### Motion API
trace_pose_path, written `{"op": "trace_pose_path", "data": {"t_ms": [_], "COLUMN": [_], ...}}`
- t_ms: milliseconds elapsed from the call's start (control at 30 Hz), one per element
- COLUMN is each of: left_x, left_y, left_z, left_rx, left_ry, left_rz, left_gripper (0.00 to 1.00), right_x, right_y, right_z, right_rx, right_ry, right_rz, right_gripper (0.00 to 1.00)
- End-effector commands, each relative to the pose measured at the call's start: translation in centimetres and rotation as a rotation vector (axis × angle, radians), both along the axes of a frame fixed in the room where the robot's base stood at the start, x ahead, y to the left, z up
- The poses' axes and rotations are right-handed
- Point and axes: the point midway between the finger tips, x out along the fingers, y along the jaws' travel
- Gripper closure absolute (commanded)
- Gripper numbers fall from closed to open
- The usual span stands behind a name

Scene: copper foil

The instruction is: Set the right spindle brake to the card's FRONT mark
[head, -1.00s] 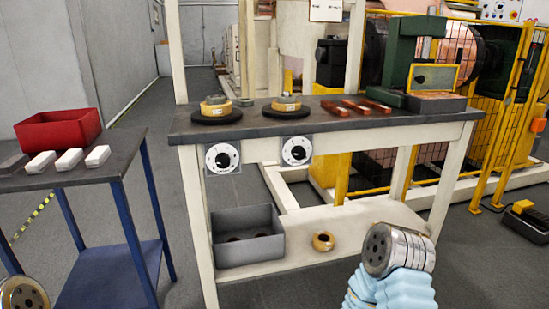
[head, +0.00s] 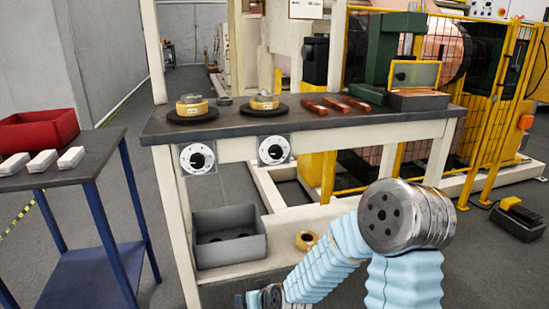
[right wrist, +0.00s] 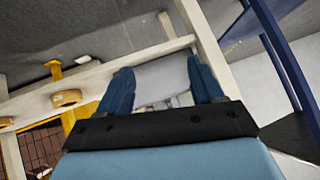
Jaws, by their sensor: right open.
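The right spindle brake dial (head: 274,150) is a round black-and-white dial on a pale plate on the bench's front edge, below the right spindle (head: 264,105). Its pointer setting is too small to read. A similar left dial (head: 197,158) sits beside it. A white card (head: 306,8) is cut off at the top of the head view; its text cannot be read. My right gripper (right wrist: 161,88) is open and empty in the right wrist view, its blue fingers apart, with the grey bin (right wrist: 160,78) beyond them. It is well below the dials. My left gripper is not visible.
The grey bin (head: 229,237) and a copper-coloured roll (head: 306,240) are on the bench's lower shelf. A blue-legged table (head: 95,160) with a red bin (head: 38,130) stands left. A yellow fence (head: 490,95) is at right. The floor between table and bench is open.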

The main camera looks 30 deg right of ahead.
Motion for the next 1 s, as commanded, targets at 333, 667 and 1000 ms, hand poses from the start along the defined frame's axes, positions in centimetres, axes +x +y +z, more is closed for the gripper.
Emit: {"op": "trace_pose_path", "data": {"t_ms": [333,667,1000], "left_x": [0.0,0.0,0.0], "left_y": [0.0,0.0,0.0], "left_z": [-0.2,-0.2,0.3], "left_rx": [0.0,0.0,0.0], "left_ry": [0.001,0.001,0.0], "left_rz": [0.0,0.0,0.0], "left_gripper": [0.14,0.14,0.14], "right_x": [1.6,-0.6,6.3], "right_y": [-9.0,-11.7,-13.3], "right_z": [24.5,33.3,33.2], "right_rx": [-0.24,-0.339,-0.337], "right_ry": [-0.566,-0.753,-0.749], "right_rz": [-0.168,-0.242,-0.241], "right_gripper": [0.34,0.34,0.34]}}
